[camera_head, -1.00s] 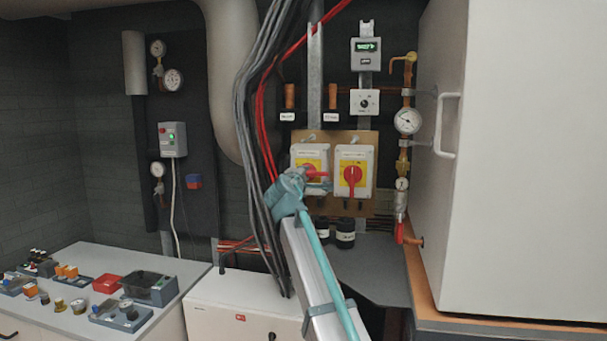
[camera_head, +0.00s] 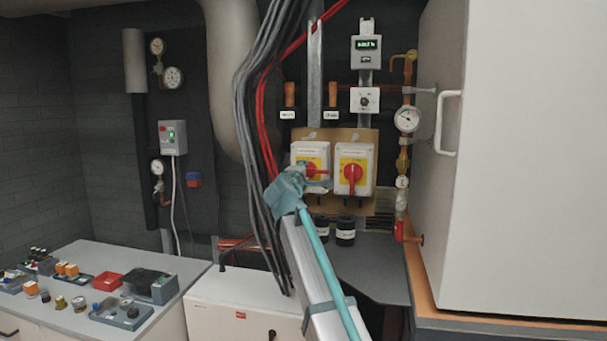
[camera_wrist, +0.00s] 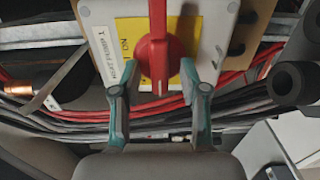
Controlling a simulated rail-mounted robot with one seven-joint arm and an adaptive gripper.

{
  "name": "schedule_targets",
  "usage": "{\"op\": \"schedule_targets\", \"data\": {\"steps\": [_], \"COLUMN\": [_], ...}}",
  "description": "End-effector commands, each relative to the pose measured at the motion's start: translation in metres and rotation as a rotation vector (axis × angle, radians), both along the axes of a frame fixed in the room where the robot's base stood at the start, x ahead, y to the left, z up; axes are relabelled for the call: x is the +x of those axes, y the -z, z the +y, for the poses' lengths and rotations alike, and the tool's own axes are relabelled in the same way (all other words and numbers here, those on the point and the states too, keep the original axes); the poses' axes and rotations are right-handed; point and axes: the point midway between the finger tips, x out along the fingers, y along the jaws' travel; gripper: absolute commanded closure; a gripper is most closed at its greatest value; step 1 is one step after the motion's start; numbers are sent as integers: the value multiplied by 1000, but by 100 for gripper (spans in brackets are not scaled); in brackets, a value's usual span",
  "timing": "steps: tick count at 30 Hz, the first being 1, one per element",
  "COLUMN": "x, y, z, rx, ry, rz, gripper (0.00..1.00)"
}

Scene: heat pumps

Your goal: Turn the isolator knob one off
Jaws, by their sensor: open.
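Two grey-white isolator boxes with yellow plates are mounted side by side on a brown board. The right isolator's red knob (camera_head: 353,174) stands vertical. My gripper (camera_head: 304,174) is at the left isolator and hides part of it. In the wrist view my gripper (camera_wrist: 158,68) is open, with one finger on each side of the red knob. Whether the fingers touch it I cannot tell.
Grey and red cables (camera_head: 262,110) hang close left of my gripper. A copper pipe with a gauge (camera_head: 406,119) and a large white cabinet (camera_head: 540,150) stand to the right. Two black cylinders (camera_head: 345,231) are below the isolators. Black pipe ends (camera_wrist: 290,84) are near the right finger.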

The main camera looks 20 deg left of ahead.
Motion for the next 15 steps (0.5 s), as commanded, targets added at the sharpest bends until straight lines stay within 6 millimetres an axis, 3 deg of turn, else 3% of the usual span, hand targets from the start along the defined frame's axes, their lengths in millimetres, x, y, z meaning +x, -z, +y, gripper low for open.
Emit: {"op": "schedule_targets", "data": {"steps": [8, 15], "x": [-25, -69], "y": [1, 1], "z": [-5, -12], "rx": [1, 1], "ry": [-1, -2], "rz": [-1, -1], "gripper": [56, 56]}}
